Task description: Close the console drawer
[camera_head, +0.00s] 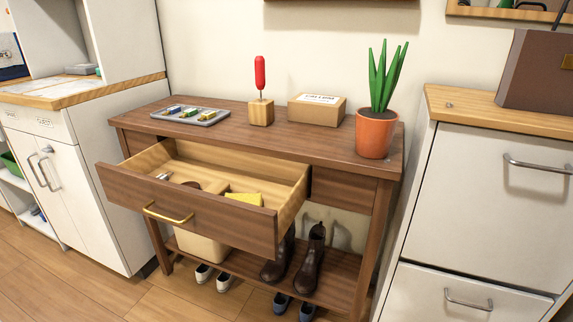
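The wooden console table (225,142) stands against the wall in the middle of the head view. Its left drawer (140,199) is pulled far out toward me. The drawer front is dark wood with a brass bar handle (168,214). Inside the drawer lie a yellow item (244,198) and some small things near its left side that I cannot make out. Neither of my grippers shows in the head view.
On the console top are a grey tray (213,121), a wooden block with a red-handled tool (260,80), a cardboard box (317,107) and a potted plant (375,132). Boots (310,262) stand on the lower shelf. White cabinets flank both sides; floor shows at lower left.

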